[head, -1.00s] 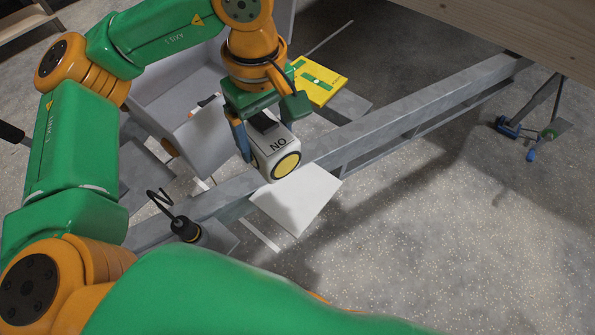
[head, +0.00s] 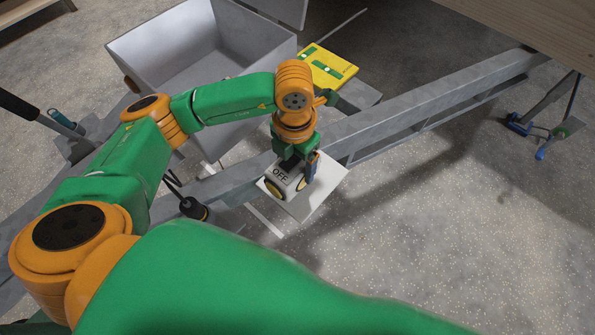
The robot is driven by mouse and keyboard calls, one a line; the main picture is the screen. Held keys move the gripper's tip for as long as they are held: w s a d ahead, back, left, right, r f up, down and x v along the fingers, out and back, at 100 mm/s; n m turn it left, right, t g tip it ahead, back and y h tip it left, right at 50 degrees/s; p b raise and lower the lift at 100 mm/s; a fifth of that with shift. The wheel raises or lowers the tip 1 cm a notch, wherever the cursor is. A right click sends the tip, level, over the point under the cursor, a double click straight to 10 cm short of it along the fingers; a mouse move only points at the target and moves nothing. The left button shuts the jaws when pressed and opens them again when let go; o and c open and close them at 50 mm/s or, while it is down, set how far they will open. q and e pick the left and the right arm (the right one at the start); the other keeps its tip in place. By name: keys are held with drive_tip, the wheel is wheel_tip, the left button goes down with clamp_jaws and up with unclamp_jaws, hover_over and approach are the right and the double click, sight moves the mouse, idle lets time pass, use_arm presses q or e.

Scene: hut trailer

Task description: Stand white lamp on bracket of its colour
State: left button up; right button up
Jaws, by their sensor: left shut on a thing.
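The white lamp (head: 282,177) is a small white block with round yellow lenses, and the word OFF shows on its upper face. My left gripper (head: 298,171) is shut on it from above. The lamp is over the white bracket (head: 328,184), a flat white plate that sticks out from the near side of the grey beam. The lamp covers the plate's left and middle part. I cannot tell whether its underside touches the plate. My right gripper is out of view.
The grey beam (head: 420,100) runs diagonally behind the bracket. A black plug with a cable (head: 193,208) is left of the lamp. A grey open box (head: 205,55) and a yellow-green level-like plate (head: 328,66) are behind.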

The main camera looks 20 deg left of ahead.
use_arm(q)
wheel_tip(320, 180, down, 4)
drive_tip(key=shift+f, duration=0.1)
drive_tip(key=o, duration=1.4)
drive_tip(key=shift+r, duration=0.3)
wheel_tip(320, 180, up, 12)
drive_tip(key=shift+f, duration=0.2)
